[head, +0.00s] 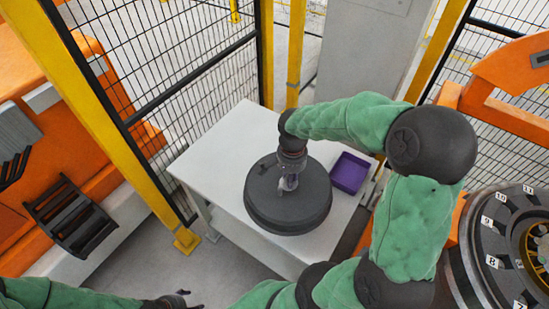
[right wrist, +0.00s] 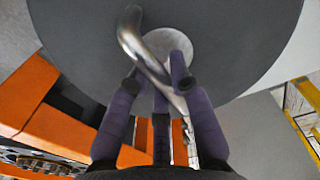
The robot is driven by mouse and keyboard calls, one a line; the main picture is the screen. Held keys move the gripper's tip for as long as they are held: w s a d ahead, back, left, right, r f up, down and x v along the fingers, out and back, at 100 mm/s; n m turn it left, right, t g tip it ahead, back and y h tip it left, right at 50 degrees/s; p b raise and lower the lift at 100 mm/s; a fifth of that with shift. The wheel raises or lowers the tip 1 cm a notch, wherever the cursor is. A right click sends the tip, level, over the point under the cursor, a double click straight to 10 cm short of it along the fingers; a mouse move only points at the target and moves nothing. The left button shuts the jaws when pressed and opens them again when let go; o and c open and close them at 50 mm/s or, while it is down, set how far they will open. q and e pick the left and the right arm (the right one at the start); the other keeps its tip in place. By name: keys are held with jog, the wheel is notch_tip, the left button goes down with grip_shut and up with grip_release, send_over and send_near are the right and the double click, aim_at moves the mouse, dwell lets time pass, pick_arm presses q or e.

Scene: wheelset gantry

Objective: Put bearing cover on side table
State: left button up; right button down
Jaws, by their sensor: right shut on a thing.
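The bearing cover (head: 310,210) is a dark grey round disc with a curved metal handle. In the head view it lies flat over the right part of the white side table (head: 222,152); whether it touches the top I cannot tell. My right gripper (head: 289,182) is above its middle, shut on the handle. In the right wrist view, the purple fingers (right wrist: 158,88) close around the handle (right wrist: 140,45), with the cover's grey face (right wrist: 240,35) filling the upper part. My left gripper (head: 181,298) is at the bottom edge of the head view, small, partly cut off and apart from the table.
A purple open bin (head: 349,172) stands on the table just right of the cover. The table's left part is bare. A mesh fence with yellow posts (head: 295,50) stands behind and left. A numbered dark wheel assembly (head: 490,250) is at the right.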

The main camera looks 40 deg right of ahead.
jog(key=w+f, duration=0.1)
jog(key=w, duration=0.2)
jog(key=w+d+f, duration=0.1)
jog(key=w+f, duration=0.1)
jog(key=w+d+f+b, duration=0.1)
jog(key=w, duration=0.2)
jog(key=shift+w+d+f, duration=0.1)
jog(key=shift+w+f, duration=0.1)
jog(key=shift+w, duration=0.15)
jog(key=w+d+f+b, duration=0.1)
jog(key=w+f, duration=0.3)
jog(key=f, duration=0.4)
jog(key=shift+w+f, duration=0.15)
jog(key=shift+w, duration=0.05)
jog(key=shift+f+b, duration=0.1)
jog(key=shift+b, duration=0.2)
jog(key=c, duration=1.1)
grip_release()
jog(key=shift+f, duration=0.1)
